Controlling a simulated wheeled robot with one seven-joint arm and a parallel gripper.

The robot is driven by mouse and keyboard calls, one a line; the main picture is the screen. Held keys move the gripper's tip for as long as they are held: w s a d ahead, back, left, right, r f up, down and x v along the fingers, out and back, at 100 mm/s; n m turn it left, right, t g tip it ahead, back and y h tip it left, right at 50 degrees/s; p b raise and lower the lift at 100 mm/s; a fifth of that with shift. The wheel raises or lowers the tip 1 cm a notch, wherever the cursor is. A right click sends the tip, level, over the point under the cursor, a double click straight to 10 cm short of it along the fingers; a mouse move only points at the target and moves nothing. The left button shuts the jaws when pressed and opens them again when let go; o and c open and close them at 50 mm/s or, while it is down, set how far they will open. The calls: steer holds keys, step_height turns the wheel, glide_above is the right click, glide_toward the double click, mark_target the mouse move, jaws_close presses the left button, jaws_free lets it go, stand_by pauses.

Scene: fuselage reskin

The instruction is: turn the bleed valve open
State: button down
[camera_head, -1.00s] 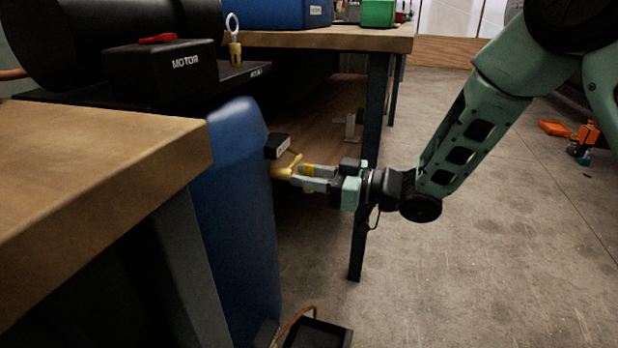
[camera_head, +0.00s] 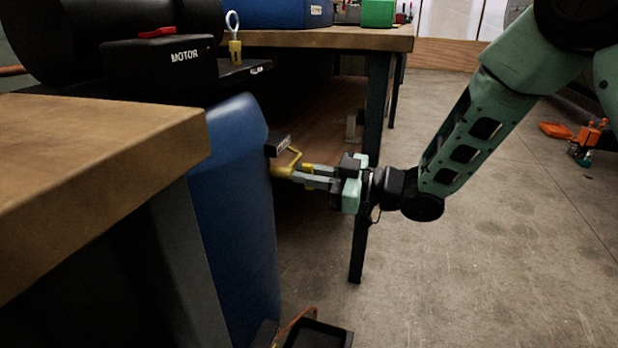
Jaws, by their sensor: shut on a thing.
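The bleed valve (camera_head: 284,171) is a small yellow fitting with a thin bent handle, on the right side of a tall blue tank (camera_head: 238,190). A small black label block (camera_head: 277,144) sits just above it. My gripper (camera_head: 302,174) reaches in from the right, roughly level, with its grey fingers shut on the valve's yellow part. The exact contact is small and partly hidden by the fingers.
A wooden bench top (camera_head: 90,180) stands at the near left, and another bench (camera_head: 330,38) behind. A black motor box (camera_head: 160,68) with a red switch is above the tank. A black tray (camera_head: 318,334) lies on the floor below.

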steer(key=n+b, duration=0.2)
steer(key=n, duration=0.2)
steer(key=shift+s+f+n+b, duration=0.15)
steer(key=shift+f+n+b, duration=0.15)
steer(key=shift+b, duration=0.1)
steer(key=n+b, duration=0.3)
steer(key=shift+f+n, duration=0.1)
steer(key=shift+n, duration=0.2)
steer(key=n+b, duration=0.4)
steer(key=shift+s+f, duration=0.1)
steer(key=shift+n+b, duration=1.5)
steer(key=c, duration=1.5)
jaws_free()
steer(key=shift+r, duration=0.2)
